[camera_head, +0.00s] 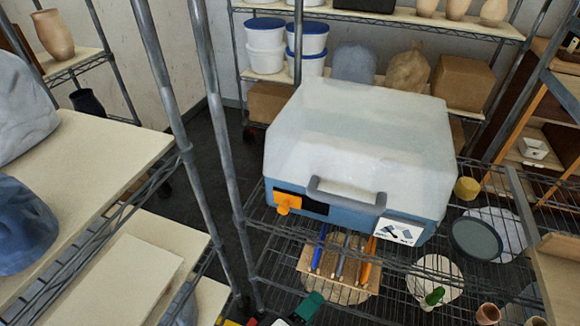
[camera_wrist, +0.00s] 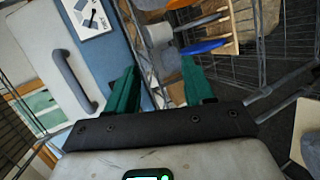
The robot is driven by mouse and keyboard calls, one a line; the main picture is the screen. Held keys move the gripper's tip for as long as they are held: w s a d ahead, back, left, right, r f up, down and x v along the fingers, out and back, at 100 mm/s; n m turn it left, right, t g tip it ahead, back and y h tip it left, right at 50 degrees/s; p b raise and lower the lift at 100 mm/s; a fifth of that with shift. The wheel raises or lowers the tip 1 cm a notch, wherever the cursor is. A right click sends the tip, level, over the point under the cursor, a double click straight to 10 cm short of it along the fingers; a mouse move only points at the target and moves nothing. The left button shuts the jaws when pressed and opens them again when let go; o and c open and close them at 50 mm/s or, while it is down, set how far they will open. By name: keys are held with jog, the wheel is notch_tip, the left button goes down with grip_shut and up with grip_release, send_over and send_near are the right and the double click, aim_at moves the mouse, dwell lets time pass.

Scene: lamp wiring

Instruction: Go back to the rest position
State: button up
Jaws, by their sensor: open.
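My gripper (camera_wrist: 160,66) shows in the wrist view as two green fingers on a dark bar. The fingers stand wide apart, with nothing visibly clamped between them. In the head view the blue (camera_head: 319,247), grey (camera_head: 341,258) and orange (camera_head: 369,262) rods lie side by side on the board (camera_head: 305,262).
A large blue-and-white case (camera_head: 360,150) with a grey handle stands on the wire shelf behind the board; its side fills the left of the wrist view (camera_wrist: 35,50). Metal posts (camera_head: 190,150) rise left of it. Plates and small pots crowd the shelf's right (camera_head: 477,240).

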jog(key=s+d+f+m+g+y, duration=0.1)
jog(key=s+d+f+m+g, duration=0.25)
jog(key=d, duration=0.65)
jog(key=s+d+f+m+g+y, duration=0.25)
jog(key=d+f+g, duration=0.2)
jog(key=d, duration=0.45)
jog(key=s+d+r+m+g+y, duration=0.1)
jog(key=s+d+m+y, duration=0.3)
jog(key=s, duration=0.6)
jog(key=shift+s+d+g+y, duration=0.3)
jog(key=shift+d+g+y, duration=0.1)
jog(key=shift+d, duration=0.2)
